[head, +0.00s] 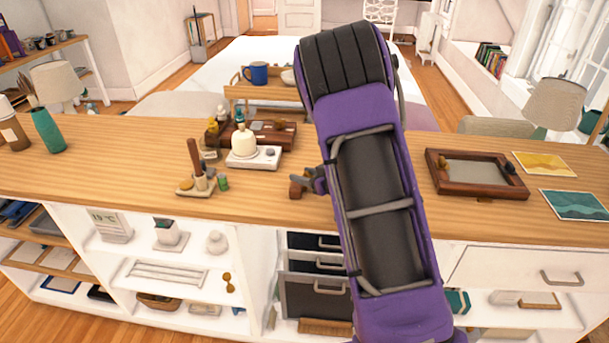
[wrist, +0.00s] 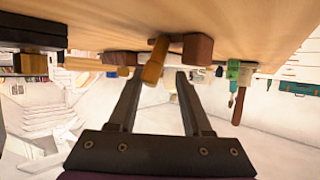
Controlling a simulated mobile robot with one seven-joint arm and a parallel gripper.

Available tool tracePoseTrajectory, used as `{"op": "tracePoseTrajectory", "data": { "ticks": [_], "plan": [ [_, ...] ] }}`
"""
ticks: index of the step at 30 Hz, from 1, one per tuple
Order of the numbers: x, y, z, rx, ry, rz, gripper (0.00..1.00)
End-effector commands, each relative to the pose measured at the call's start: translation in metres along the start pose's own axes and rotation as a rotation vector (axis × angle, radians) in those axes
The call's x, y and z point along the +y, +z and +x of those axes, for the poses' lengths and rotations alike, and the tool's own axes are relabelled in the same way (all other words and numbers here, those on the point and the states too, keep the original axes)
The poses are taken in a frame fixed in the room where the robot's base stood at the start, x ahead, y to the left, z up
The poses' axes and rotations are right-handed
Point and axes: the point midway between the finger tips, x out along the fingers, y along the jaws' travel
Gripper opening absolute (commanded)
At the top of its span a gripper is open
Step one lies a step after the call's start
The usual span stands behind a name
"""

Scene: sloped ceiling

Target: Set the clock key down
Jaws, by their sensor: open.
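My gripper (wrist: 159,74) is open, low over the wooden counter (head: 100,145), which fills the top of the tilted wrist view. A small brown block (wrist: 197,48) with a short tan-orange piece (wrist: 154,62) beside it lies on the counter at the fingertips. The tan-orange piece appears between or just beyond the tips, with no finger clearly closed on it. The brown block also shows in the head view (head: 296,190), just left of my gripper (head: 305,181). I cannot tell for sure whether these pieces are the clock key. My arm hides the counter behind it.
A small tray with a brown-handled tool (head: 195,160), a green cup (head: 223,183) and a white device with a cream dome (head: 245,145) stand to the left. A wooden framed tray (head: 432,175) lies to the right. The counter's front edge is close; bare wood lies left of my gripper.

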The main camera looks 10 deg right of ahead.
Motion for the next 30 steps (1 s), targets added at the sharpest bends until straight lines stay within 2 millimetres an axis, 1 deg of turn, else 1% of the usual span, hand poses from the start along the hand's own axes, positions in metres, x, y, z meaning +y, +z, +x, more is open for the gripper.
{"op": "tracePoseTrajectory", "data": {
  "ticks": [3,5,12,15,18,21,24,30],
  "plan": [
    [0.000,-0.007,-0.004,0.000,0.000,0.000,0.49],
    [0.002,-0.005,-0.014,0.001,0.003,0.002,0.49],
    [0.001,-0.005,-0.067,0.002,0.003,0.003,0.49],
    [0.001,-0.005,-0.087,0.001,0.004,0.003,0.49],
    [0.001,-0.005,-0.104,0.002,0.003,0.002,0.49],
    [0.001,-0.004,-0.115,0.001,0.002,0.002,0.49],
    [0.000,-0.004,-0.120,0.001,0.001,0.002,0.49],
    [0.000,-0.004,-0.122,0.000,0.000,0.001,0.49]
  ]
}}
